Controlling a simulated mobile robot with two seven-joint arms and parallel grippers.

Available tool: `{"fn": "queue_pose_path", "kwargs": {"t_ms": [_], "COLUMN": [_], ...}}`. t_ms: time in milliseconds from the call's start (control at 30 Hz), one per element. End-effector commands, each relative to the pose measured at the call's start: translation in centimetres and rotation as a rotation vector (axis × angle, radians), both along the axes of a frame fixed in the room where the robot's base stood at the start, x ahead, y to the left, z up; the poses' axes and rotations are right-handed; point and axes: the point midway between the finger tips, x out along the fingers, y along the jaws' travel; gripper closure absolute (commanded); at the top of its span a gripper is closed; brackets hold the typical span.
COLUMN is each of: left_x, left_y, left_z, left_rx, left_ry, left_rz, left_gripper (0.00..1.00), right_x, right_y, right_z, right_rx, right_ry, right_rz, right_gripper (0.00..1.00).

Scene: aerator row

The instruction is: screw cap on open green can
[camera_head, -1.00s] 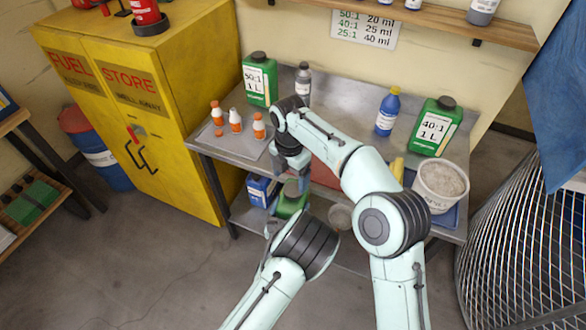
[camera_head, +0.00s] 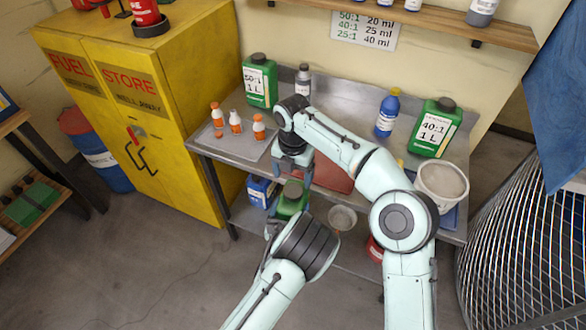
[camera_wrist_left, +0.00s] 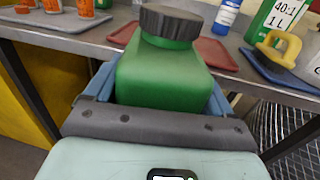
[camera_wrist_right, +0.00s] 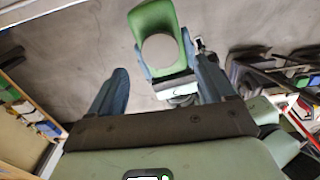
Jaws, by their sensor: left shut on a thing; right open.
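The green can (camera_head: 292,203) is held by my left gripper (camera_wrist_left: 158,88), whose blue fingers close on both of its sides. The can is in front of the bench. A dark ribbed cap (camera_wrist_left: 172,22) sits on the can's mouth in the left wrist view; how tight it is I cannot tell. In the right wrist view the can (camera_wrist_right: 160,22) and its round grey cap (camera_wrist_right: 161,50) show beyond the fingertips. My right gripper (camera_wrist_right: 160,75) is open and empty above the can, apart from the cap. In the head view, my left arm hides part of the can.
A red tray (camera_head: 332,177) lies on the bench near its front edge. A grey tray (camera_head: 232,146) holds orange-and-white bottles. A 50:1 can (camera_head: 259,82), a blue bottle (camera_head: 387,115), a 40:1 can (camera_head: 435,130) and a white bucket (camera_head: 441,182) stand on the bench.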

Motion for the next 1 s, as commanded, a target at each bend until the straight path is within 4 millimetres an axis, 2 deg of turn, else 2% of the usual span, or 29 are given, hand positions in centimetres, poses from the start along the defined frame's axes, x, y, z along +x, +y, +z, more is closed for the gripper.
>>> {"fn": "queue_pose_path", "kwargs": {"t_ms": [100, 333, 500, 767, 933, 967, 1000], "left_x": [0.1, 0.1, 0.1, 0.1, 0.1, 0.1, 0.1], "left_y": [0.0, 0.0, 0.0, 0.0, 0.0, 0.0, 0.0], "left_z": [0.3, 0.3, 0.3, 0.3, 0.3, 0.3, 0.3], "left_rx": [-0.002, -0.002, -0.002, -0.002, -0.002, -0.002, -0.002], "left_ry": [-0.009, -0.009, -0.009, -0.009, -0.009, -0.009, -0.009], "left_rz": [0.000, 0.000, 0.000, 0.000, 0.000, 0.000, 0.000], "left_gripper": [1.00, 1.00, 1.00, 1.00, 1.00, 1.00, 1.00], "right_x": [0.0, -0.1, 0.0, 0.0, 0.0, 0.0, 0.0], "right_y": [-0.1, 0.0, 0.0, 0.0, 0.0, 0.0, 0.0], "right_z": [-2.1, -5.1, -5.9, -6.0, -6.0, -6.0, -6.0], "right_rx": [-0.003, -0.001, -0.001, 0.000, 0.000, 0.000, 0.000], "right_ry": [0.003, 0.003, -0.001, -0.001, -0.001, -0.001, 0.000], "right_rz": [0.001, 0.000, 0.000, 0.000, 0.000, 0.000, 0.000], "right_gripper": [0.18, 0.18, 0.18, 0.18, 0.70, 0.79, 0.79]}}
